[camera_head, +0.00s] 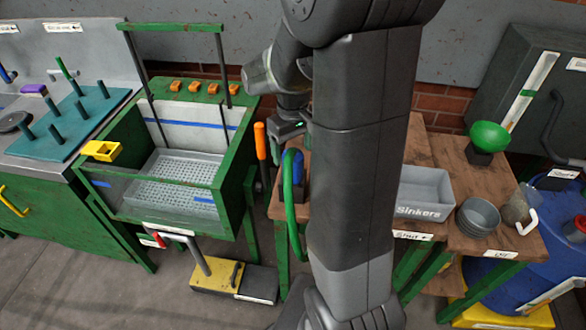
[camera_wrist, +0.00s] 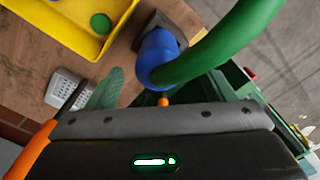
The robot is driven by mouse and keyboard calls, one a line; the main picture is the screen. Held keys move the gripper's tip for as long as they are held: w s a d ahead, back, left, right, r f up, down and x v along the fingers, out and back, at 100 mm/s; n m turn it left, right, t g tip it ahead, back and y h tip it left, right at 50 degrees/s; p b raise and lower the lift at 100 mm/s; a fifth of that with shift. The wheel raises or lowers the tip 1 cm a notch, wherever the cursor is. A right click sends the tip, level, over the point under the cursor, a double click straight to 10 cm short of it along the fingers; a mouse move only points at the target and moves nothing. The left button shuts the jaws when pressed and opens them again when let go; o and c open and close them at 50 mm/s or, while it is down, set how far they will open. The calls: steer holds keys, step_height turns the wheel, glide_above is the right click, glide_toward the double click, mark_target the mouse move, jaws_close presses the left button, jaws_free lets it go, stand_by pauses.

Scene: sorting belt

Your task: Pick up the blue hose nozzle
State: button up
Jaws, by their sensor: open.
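The blue hose nozzle (camera_head: 297,163) is on the wooden bench beside my arm's column in the head view, partly hidden by the green hose (camera_head: 289,190) that loops from it. In the wrist view the blue nozzle (camera_wrist: 156,55) is just beyond the gripper's grey front edge, with the thick green hose (camera_wrist: 225,45) running to the upper right. My gripper (camera_head: 286,134) is open and empty, above and slightly left of the nozzle in the head view. The wrist view shows my gripper's body along the bottom; I cannot make out both fingertips. No contact with the nozzle is visible.
An orange handle (camera_head: 261,141) stands close left of the nozzle. Left is a green-framed wash tank (camera_head: 240,150). The bench right of my column holds a grey Sinkers bin (camera_head: 425,211) and a grey cup (camera_head: 478,219).

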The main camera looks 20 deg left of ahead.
steer(key=shift+w+f+p, duration=0.1)
steer(key=shift+f+p, duration=0.25)
steer(key=shift+f, duration=2.25)
steer(key=c, duration=1.1)
steer(key=shift+r, duration=5.05)
steer(key=shift+c, duration=0.2)
steer(key=o, duration=0.3)
steer(key=shift+c, duration=0.4)
